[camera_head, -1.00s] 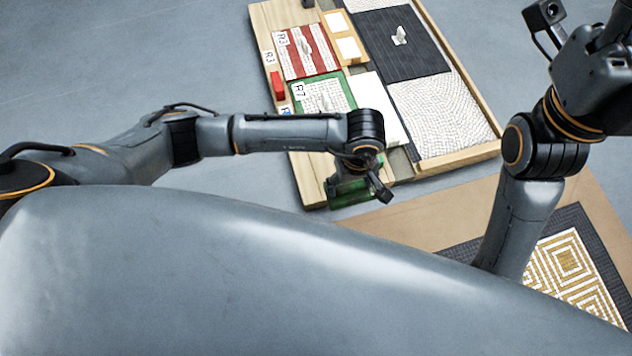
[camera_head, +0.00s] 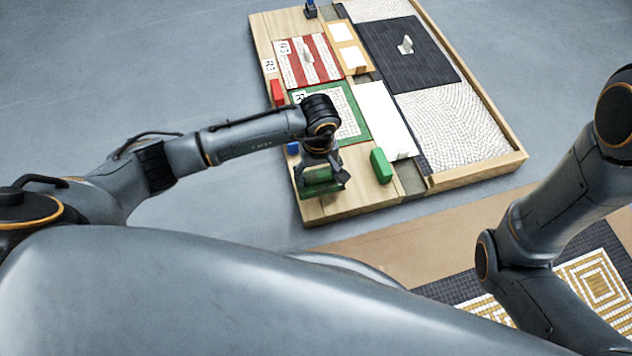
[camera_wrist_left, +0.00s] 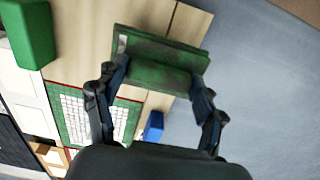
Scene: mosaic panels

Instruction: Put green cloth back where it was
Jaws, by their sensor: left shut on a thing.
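My left gripper (camera_head: 320,176) is shut on the green cloth (camera_head: 322,188), a dark green folded-looking piece. It is over the bare wooden near-left end of the panel board (camera_head: 345,207). In the left wrist view the green cloth (camera_wrist_left: 160,60) spans between the two fingers of the left gripper (camera_wrist_left: 157,85), with bare wood behind it. I cannot tell whether the cloth touches the wood. My right gripper is out of view; only right arm links show at the right.
A green block (camera_head: 381,166) stands right of the left gripper. A blue block (camera_head: 293,148) and a red block (camera_head: 277,92) sit along the left edge. A green-framed panel (camera_head: 361,128) lies beyond the gripper. A patterned mosaic (camera_head: 598,280) lies at lower right.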

